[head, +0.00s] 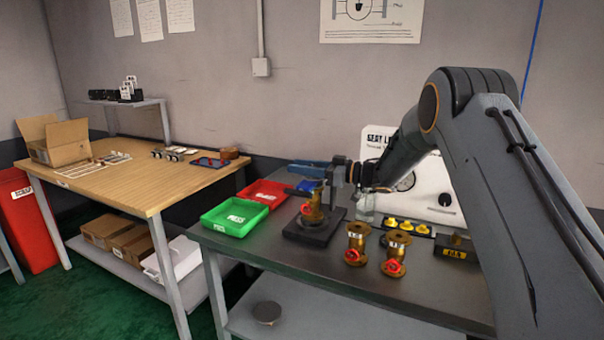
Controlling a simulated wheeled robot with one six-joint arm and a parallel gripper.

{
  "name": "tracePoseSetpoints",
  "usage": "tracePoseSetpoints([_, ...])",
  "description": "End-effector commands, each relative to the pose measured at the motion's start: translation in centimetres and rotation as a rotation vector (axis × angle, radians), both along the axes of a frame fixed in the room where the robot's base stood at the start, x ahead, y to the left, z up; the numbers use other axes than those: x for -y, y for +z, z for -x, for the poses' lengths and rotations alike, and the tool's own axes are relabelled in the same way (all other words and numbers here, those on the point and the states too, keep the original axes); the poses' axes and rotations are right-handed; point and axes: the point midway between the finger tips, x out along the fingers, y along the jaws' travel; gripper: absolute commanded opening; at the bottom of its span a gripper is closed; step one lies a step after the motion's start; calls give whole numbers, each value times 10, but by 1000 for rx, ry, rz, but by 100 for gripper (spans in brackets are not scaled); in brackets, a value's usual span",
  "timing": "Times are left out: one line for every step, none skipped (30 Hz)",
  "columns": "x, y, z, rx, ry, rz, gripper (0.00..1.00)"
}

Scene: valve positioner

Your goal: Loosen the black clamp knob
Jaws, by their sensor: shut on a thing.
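A black clamp stand (301,235) sits on the grey bench and holds a brass valve (312,212) with a red handle. My gripper (331,180) reaches in from the right, at the top of this stand. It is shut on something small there. The black clamp knob cannot be made out clearly; it is hidden by or blends with the dark jaws, so the held thing is probably the knob. A blue bar (308,169) shows just left of my gripper.
Two brass valves (356,243) with red handles stand right of the stand. A green tray (235,217) and a red tray (263,193) lie to the left. Yellow-topped parts (398,225) and a white gauge panel (425,185) are behind. The bench's front edge is clear.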

Motion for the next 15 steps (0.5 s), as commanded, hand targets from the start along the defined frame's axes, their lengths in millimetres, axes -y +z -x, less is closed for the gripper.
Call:
tracePoseSetpoints([0,-4,-1,4,37,-1,11])
tracePoseSetpoints([0,-4,0,5,60,0,11])
tracePoseSetpoints([-1,-4,1,4,91,0,11])
tracePoseSetpoints([-1,-5,2,3,114,0,11])
tracePoseSetpoints([-1,-4,3,4,136,0,11])
tracePoseSetpoints([-1,-4,4,3,164,0,11])
tracePoseSetpoints([-1,-4,5,4,184,0,11])
tracePoseSetpoints([-1,-4,6,4,203,0,11])
tracePoseSetpoints([-1,-4,7,4,227,0,11])
tracePoseSetpoints([-1,-4,8,3,244,1,11])
tracePoseSetpoints([-1,-4,8,3,259,1,11])
tracePoseSetpoints([-1,-4,9,3,278,0,11])
tracePoseSetpoints([-1,-3,10,2,291,0,11])
tracePoseSetpoints([-1,-3,11,1,304,0,11])
tracePoseSetpoints([-1,-3,11,2,318,-1,11])
